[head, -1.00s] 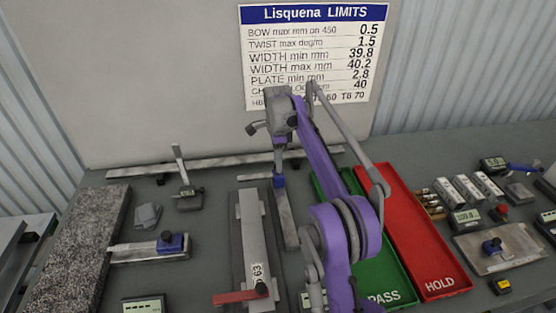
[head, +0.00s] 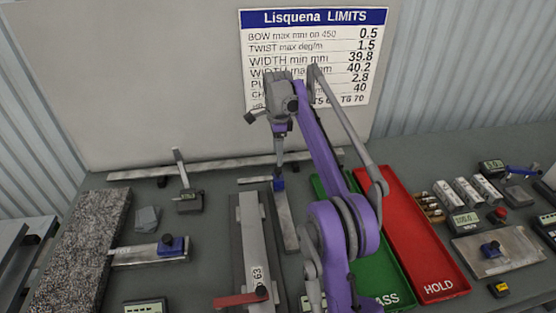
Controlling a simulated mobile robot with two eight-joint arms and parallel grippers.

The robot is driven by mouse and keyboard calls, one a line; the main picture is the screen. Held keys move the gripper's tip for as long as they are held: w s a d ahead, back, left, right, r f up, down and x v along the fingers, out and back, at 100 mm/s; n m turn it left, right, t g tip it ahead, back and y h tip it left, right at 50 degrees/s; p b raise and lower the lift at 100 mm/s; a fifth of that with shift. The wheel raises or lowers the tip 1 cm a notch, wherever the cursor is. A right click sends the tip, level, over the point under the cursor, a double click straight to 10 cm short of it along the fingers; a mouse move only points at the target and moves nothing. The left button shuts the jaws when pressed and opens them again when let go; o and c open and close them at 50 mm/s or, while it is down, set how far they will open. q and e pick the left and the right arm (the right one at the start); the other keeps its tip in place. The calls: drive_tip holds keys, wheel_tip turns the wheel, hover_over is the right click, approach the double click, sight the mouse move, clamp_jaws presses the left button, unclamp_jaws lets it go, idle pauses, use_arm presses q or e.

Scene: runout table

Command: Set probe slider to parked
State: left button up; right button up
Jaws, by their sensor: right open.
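A small blue slider block (head: 279,184) sits near the far end of a narrow grey rail (head: 288,226) in the middle of the table. I take it for the probe slider; no label is readable on it. A thin upright grey part stands just above it, below my gripper. My right gripper (head: 280,128) hangs over the slider, pointing down, open and apart from the blue block. Its fingertips are small and hard to tell from the upright part. My left gripper is out of view.
Left of the rail stands a long grey fixture (head: 250,240) with a red handle (head: 240,298). To the right lie a green PASS tray (head: 372,278) and a red HOLD tray (head: 420,250), partly behind my arm. Another blue block (head: 172,246) sits on a bar at left.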

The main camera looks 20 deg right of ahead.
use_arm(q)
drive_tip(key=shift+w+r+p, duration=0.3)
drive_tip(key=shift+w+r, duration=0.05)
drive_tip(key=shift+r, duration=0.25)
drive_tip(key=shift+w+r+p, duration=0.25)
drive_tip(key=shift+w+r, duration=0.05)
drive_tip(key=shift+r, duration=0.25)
use_arm(e)
wheel_tip(320, 180, up, 6)
drive_tip(key=shift+w+f, duration=0.1)
drive_tip(key=shift+f, duration=0.1)
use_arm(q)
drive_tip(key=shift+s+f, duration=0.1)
use_arm(e)
drive_tip(key=shift+f, duration=0.1)
